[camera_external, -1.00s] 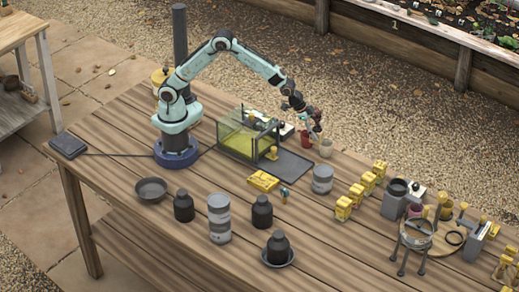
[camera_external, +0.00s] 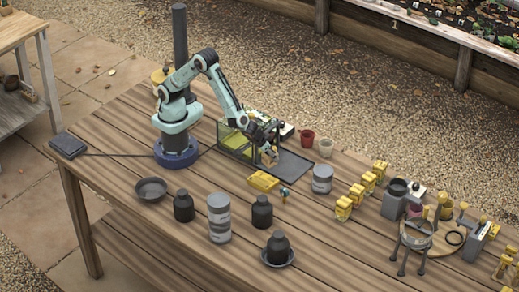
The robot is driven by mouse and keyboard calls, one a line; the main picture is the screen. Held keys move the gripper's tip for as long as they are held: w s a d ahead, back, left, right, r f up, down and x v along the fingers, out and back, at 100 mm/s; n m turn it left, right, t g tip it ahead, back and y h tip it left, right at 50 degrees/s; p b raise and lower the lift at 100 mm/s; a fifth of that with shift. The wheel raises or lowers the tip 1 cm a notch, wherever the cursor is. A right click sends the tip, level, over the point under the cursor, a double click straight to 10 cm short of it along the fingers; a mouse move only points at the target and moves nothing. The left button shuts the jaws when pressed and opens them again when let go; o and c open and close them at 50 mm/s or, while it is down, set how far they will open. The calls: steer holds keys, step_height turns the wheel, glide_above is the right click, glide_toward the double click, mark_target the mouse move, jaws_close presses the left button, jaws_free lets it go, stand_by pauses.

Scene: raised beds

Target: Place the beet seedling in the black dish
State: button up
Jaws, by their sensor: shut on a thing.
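My gripper (camera_external: 270,160) is low over the dark mat, in front of the glass box. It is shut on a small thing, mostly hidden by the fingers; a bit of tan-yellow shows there. I cannot tell whether this is the beet seedling, and no seedling can be made out clearly elsewhere on the table. A black dish (camera_external: 151,188) lies empty at the table's left, in front of my base, well away from my gripper. Another dark dish (camera_external: 291,262) sits under a black bottle (camera_external: 278,245) near the front edge.
A glass box (camera_external: 235,141) stands behind my gripper on the dark mat (camera_external: 296,167). A red pot (camera_external: 307,137) and a pale pot (camera_external: 326,147) stand to the right. A yellow block (camera_external: 263,181), black bottles (camera_external: 183,206) and a grey canister (camera_external: 219,218) stand in front.

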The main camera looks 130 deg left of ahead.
steer(key=s+d, duration=0.4)
steer(key=d, duration=0.6)
steer(key=m+t+h, duration=0.5)
steer(key=m+t, duration=0.1)
steer(key=m, duration=0.9)
glide_above(153, 194)
steer(key=shift+f, duration=3.05)
steer(key=o, duration=1.2)
steer(key=shift+f, duration=0.1)
